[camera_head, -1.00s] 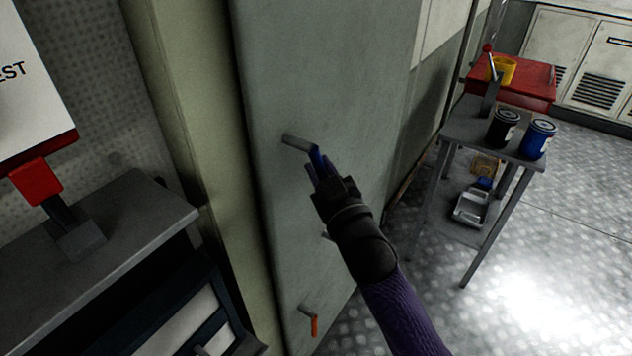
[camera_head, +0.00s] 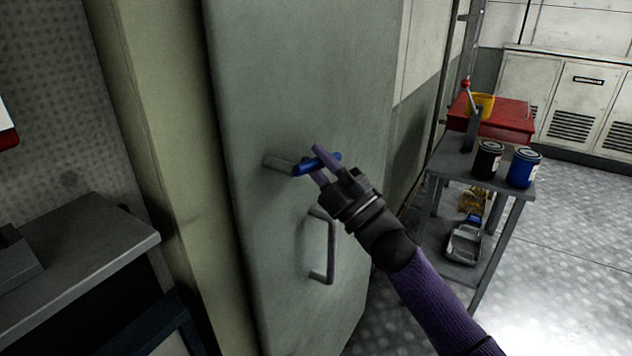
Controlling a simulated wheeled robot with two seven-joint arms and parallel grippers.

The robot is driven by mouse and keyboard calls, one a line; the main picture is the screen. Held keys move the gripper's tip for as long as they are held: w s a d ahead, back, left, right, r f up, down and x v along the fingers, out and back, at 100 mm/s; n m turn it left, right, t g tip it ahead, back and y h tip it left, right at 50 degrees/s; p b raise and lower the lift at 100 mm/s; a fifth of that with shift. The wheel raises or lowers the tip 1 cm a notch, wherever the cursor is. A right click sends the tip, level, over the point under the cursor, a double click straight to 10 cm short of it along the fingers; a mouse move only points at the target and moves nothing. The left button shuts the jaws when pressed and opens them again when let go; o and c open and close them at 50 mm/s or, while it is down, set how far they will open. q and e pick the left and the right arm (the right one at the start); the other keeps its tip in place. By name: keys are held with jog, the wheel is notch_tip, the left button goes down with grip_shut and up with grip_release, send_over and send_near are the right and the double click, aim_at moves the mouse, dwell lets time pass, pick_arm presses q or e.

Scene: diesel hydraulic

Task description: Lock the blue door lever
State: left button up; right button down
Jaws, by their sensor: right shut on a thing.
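The blue door lever (camera_head: 304,168) sits on the upper part of a grey-green door (camera_head: 300,80). Its grey shaft (camera_head: 277,163) sticks out from the door and its blue handle points right and slightly up. My right gripper (camera_head: 322,162) comes from the lower right and is shut on the blue handle, with one finger above it and one below. My left gripper is not in view.
A grey door pull (camera_head: 328,250) stands below the lever. A grey cabinet top (camera_head: 90,255) is at left. At right a grey trolley (camera_head: 458,160) carries black (camera_head: 488,160) and blue (camera_head: 523,168) cans, near a red cabinet (camera_head: 505,118). Open floor lies at right.

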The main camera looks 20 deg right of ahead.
jog(key=n+y, duration=0.1)
jog(key=r+n+g+y+b, duration=0.1)
jog(key=n, duration=0.1)
jog(key=shift+w+d+n, duration=0.1)
jog(key=shift+n, duration=0.2)
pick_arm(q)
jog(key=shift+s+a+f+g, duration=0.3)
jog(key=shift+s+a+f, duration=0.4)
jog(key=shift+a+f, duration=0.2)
pick_arm(e)
jog(key=shift+r+n+g+y, duration=0.35)
jog(key=shift+n+g+y, duration=0.2)
jog(key=shift+n, duration=0.45)
jog(key=shift+y, duration=0.25)
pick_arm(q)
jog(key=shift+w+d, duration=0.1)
pick_arm(e)
jog(key=c, duration=0.6)
grip_release()
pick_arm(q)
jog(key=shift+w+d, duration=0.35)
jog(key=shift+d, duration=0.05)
pick_arm(e)
jog(key=shift+o, duration=0.2)
